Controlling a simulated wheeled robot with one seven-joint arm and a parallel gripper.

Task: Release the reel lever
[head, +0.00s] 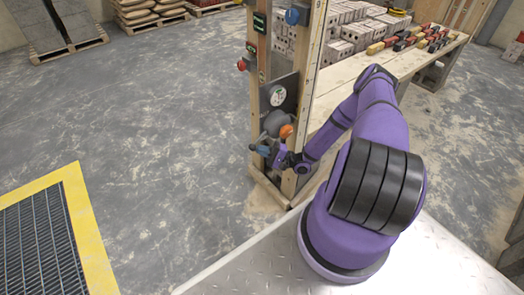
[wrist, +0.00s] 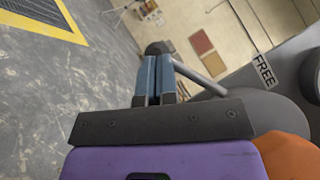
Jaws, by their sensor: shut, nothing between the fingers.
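The reel (head: 277,122) is a grey round housing on a wooden post in the head view. In the wrist view its grey face (wrist: 235,112) fills the right side and carries the word FREE (wrist: 264,70). The reel lever (wrist: 205,78) is a thin grey rod with a dark knob (wrist: 157,47) at its end. The knob shows right at the tips of my gripper (wrist: 158,72); I cannot tell whether they touch. My blue fingers are shut with nothing between them. In the head view my gripper (head: 261,149) is just left of and below the reel, where the lever is hard to make out.
An orange part (wrist: 286,155) is close beside my gripper at the lower right of the wrist view. The post also carries a red knob (head: 242,65) and a blue knob (head: 293,16). A workbench (head: 410,62) with bricks stands behind. A yellow-edged floor grate (head: 40,245) lies left; open floor lies between.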

